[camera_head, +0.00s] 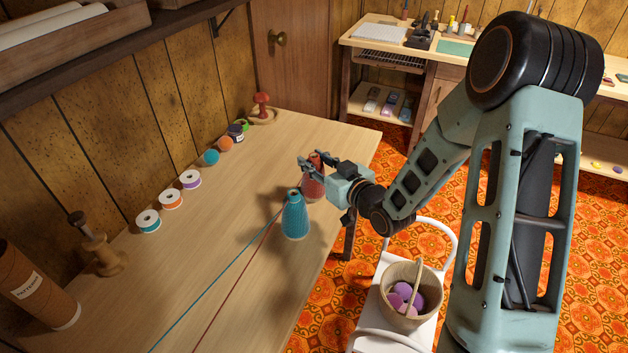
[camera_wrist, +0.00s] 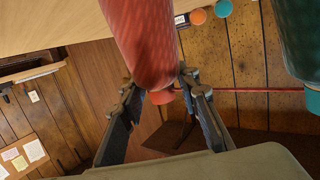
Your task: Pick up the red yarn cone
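The red yarn cone (camera_head: 314,187) stands on the wooden table near its right edge, behind the teal yarn cone (camera_head: 295,215). My gripper (camera_head: 312,163) is at the red cone's upper part, with the fingers apart. In the wrist view the red cone (camera_wrist: 145,40) appears upside down. Its narrow tip shows between the fingers of my gripper (camera_wrist: 160,88), one on each side. Whether either finger touches it is hard to tell. The teal cone (camera_wrist: 300,40) is at the right edge of that view. My gripper partly hides the red cone in the head view.
A teal thread (camera_head: 215,284) and a red thread (camera_head: 235,280) run along the table (camera_head: 190,260). Several spools stand along the wall, with a wooden holder (camera_head: 97,248) at the left. A white chair (camera_head: 378,300) with a basket (camera_head: 405,270) stands right of the table.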

